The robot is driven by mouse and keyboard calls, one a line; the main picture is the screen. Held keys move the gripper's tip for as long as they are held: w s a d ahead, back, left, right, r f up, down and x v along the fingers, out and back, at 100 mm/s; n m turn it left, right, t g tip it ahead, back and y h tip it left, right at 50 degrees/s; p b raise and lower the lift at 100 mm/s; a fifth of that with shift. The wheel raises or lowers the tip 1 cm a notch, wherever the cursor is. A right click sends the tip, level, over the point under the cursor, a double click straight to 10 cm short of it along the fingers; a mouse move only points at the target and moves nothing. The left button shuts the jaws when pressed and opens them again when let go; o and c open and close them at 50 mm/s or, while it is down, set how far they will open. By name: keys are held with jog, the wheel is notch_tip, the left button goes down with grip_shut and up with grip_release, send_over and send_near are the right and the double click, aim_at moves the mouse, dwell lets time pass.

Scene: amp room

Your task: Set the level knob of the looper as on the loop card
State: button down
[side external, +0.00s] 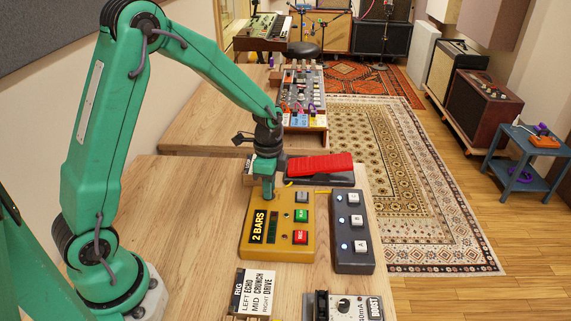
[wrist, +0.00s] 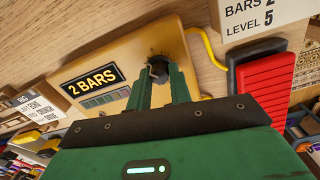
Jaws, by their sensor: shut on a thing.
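The looper (side external: 252,244) is a mustard-yellow box on the wooden table, with a display reading "2 BARS" and several buttons. It also fills the middle of the wrist view (wrist: 130,50). The level knob (wrist: 158,65) is dark, with marks around it on the looper's top. My gripper (side external: 268,196) points down onto the looper's far part and is shut on the knob; its green fingers (wrist: 160,85) cover much of it. I cannot read where the knob points. The loop card (wrist: 262,18) shows "BARS 2" and "LEVEL 5" in the wrist view, its top cut off.
A dark footswitch box (side external: 352,240) with lit blue lights stands right of the looper. A red pedal (side external: 320,165) lies behind it. A rig card (side external: 254,292) and a boost pedal (side external: 343,306) are in front. A yellow cable (wrist: 208,45) runs beside the looper.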

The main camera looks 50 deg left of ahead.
jog(key=m, duration=0.4)
jog(key=shift+m, duration=0.3)
jog(key=m, duration=0.4)
dwell(0.4)
jog(key=c, duration=1.3)
grip_release()
jog(key=shift+r, duration=0.1)
jog(key=shift+r, duration=3.8)
